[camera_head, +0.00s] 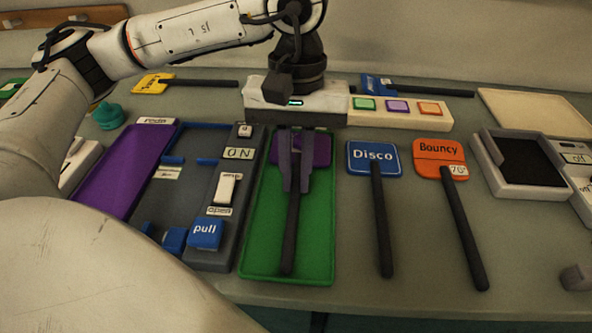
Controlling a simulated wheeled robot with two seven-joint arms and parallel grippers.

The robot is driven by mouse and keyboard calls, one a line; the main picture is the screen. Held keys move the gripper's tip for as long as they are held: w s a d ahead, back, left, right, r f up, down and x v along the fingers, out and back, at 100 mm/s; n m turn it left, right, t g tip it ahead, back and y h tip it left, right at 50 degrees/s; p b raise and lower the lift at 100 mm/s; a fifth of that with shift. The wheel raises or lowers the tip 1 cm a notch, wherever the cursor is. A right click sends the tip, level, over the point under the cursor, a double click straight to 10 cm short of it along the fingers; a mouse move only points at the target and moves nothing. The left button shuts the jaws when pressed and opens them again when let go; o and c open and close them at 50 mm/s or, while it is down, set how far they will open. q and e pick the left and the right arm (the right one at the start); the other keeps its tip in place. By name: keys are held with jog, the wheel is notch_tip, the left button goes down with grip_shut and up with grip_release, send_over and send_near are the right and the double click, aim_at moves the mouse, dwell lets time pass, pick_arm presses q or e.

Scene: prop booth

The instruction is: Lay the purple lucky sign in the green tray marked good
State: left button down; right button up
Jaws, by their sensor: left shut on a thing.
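The purple sign (319,150) has its head at the far end of the green tray (317,255), and its dark handle runs towards the near end. It lies within the tray's outline; I cannot tell whether it touches the tray floor. My left gripper (297,186) reaches down from above and is shut on the sign near the top of its handle. The fingers cover part of the purple face, and no lettering on it can be read. No marking on the tray can be read. My right gripper is not in view.
Right of the tray lie a blue Disco sign (374,158) and an orange Bouncy sign (437,151). Left is a grey switch panel (206,262) with a purple tray (122,180). Behind stands a box with coloured buttons (399,116). An open dark-bottomed box (526,188) is at right.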

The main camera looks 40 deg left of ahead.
pick_arm(q)
jog(key=shift+f+b, duration=0.1)
jog(key=shift+b, duration=0.2)
dwell(0.5)
jog(key=c, duration=1.7)
grip_release()
jog(key=shift+o, duration=0.8)
jog(key=shift+r+p, duration=2.45)
jog(key=shift+r, duration=1.6)
